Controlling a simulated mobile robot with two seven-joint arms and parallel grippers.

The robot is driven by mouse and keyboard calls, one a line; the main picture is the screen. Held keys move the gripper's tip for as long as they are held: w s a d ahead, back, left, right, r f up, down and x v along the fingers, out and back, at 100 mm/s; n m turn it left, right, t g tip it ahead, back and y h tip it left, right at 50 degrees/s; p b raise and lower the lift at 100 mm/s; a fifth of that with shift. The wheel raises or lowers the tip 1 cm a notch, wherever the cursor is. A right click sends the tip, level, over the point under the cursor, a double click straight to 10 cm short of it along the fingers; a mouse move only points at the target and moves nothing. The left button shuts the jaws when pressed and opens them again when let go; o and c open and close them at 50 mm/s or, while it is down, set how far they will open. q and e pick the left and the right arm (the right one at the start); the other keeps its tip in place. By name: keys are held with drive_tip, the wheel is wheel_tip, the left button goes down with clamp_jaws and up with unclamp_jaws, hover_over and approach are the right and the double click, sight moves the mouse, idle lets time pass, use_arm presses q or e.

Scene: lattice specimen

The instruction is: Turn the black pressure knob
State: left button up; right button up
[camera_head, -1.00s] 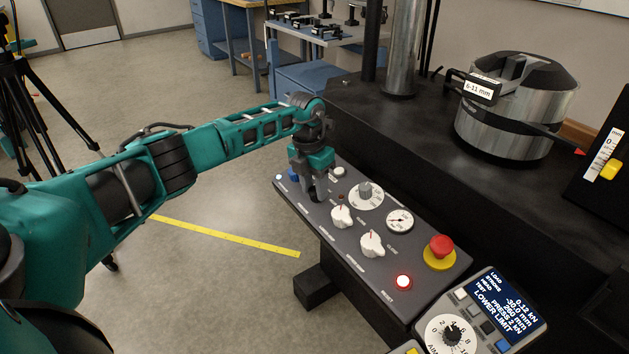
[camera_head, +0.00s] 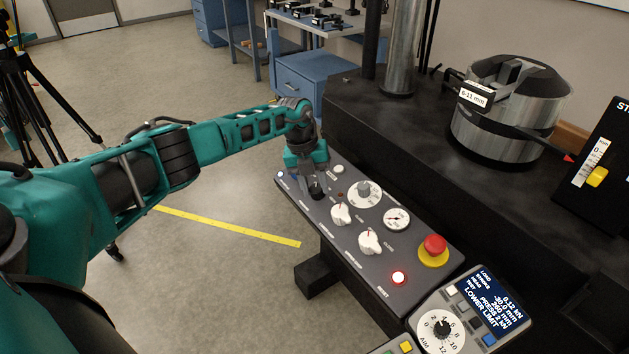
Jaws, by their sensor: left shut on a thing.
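My left gripper (camera_head: 317,190) reaches down onto the left end of the sloping dark control panel (camera_head: 330,238). Its dark fingers are shut on a small black knob there, taken as the pressure knob, which they almost wholly hide. Which way the knob points cannot be seen. My right gripper is out of view.
A red emergency stop (camera_head: 433,249) and a lit red button (camera_head: 398,278) lie to the right. A pendant (camera_head: 470,315) stands at lower right.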

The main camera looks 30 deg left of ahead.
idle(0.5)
use_arm(q)
drive_tip(key=o, duration=1)
drive_tip(key=shift+o, duration=0.2)
drive_tip(key=shift+r, duration=0.1)
drive_tip(key=v, duration=1.2)
drive_tip(key=shift+r+p, duration=0.35)
drive_tip(key=shift+p, duration=0.1)
drive_tip(key=shift+a, duration=0.1)
